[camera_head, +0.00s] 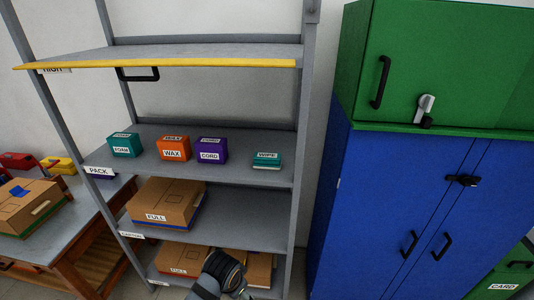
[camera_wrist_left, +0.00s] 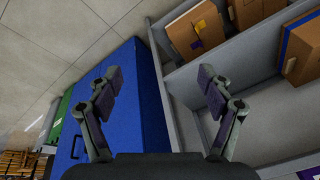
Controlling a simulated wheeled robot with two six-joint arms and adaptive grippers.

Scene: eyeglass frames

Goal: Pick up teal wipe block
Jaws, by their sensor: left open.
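The teal wipe block (camera_head: 266,161) sits at the right end of the shelf labelled PACK, with its WIPE label on top and a pale strip along its lower front. A part of my arm (camera_head: 222,270) shows at the bottom of the head view, low in front of the bottom shelf and well below the block. In the left wrist view my left gripper (camera_wrist_left: 158,82) is open and empty, its two fingers spread wide. The wipe block does not show in that view. My right gripper is not in view.
On the same shelf stand a teal FORM block (camera_head: 124,146), an orange WAX block (camera_head: 173,149) and a purple CORD block (camera_head: 211,150). A yellow-edged shelf (camera_head: 170,62) hangs above. Cardboard boxes (camera_head: 167,206) fill lower shelves. A blue cabinet (camera_head: 390,190) stands right.

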